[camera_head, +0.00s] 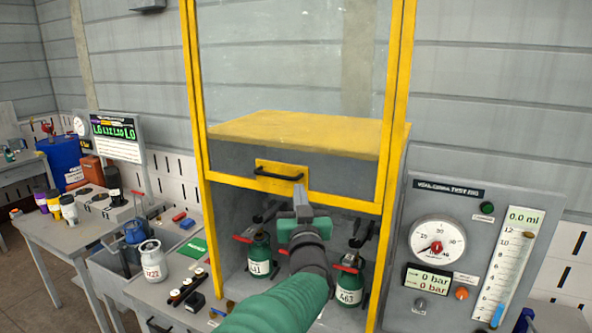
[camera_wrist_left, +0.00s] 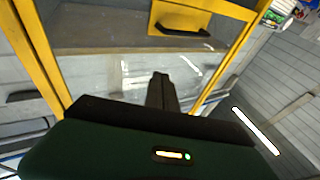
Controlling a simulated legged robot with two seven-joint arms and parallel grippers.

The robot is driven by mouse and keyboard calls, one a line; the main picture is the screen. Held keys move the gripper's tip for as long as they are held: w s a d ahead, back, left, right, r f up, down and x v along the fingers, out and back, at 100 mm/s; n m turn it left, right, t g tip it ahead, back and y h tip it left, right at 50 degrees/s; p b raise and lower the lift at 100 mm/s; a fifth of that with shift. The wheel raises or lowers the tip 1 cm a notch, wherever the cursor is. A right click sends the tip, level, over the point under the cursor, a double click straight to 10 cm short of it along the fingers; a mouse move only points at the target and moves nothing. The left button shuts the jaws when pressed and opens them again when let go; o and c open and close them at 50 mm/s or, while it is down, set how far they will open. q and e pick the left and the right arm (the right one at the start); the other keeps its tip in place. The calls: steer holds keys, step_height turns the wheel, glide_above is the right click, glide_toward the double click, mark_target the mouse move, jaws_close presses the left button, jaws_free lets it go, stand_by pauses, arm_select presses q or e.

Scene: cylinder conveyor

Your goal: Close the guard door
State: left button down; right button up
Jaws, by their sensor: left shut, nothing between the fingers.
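The guard door (camera_head: 299,189) is a yellow-framed clear panel in a tall yellow frame. It is raised, with the space below its bottom rail open. A black bar handle (camera_head: 279,174) sits on a yellow plate at the bottom rail; handle and plate also show in the left wrist view (camera_wrist_left: 184,31). My left gripper (camera_head: 300,187) is shut and empty, pointing at the door just right of the handle. I cannot tell whether it touches the rail. In the left wrist view its fingers (camera_wrist_left: 161,88) are together, apart from the handle in the picture. My right gripper is not in view.
Two green cylinders, one left (camera_head: 260,257) and one right (camera_head: 348,283), stand inside below the door, partly behind my arm. A gauge panel (camera_head: 462,250) stands close on the right. A bench (camera_head: 165,283) with a white cylinder (camera_head: 152,262) and small parts is on the left.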

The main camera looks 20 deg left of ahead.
arm_select(q)
step_height(320, 180, up, 2)
steer(key=p, duration=0.5)
glide_above(296, 180)
steer(key=s+d, duration=0.2)
steer(key=s, duration=0.2)
steer(key=f, duration=0.1)
steer(key=w+f, duration=0.1)
steer(key=a+f+p, duration=0.1)
steer(key=shift+w+f, duration=0.2)
steer(key=shift+f, duration=0.1)
steer(key=shift+d, duration=0.1)
steer(key=shift+f, duration=0.1)
step_height(296, 180, down, 56)
steer(key=b, duration=4.2)
steer(key=shift+s, duration=0.15)
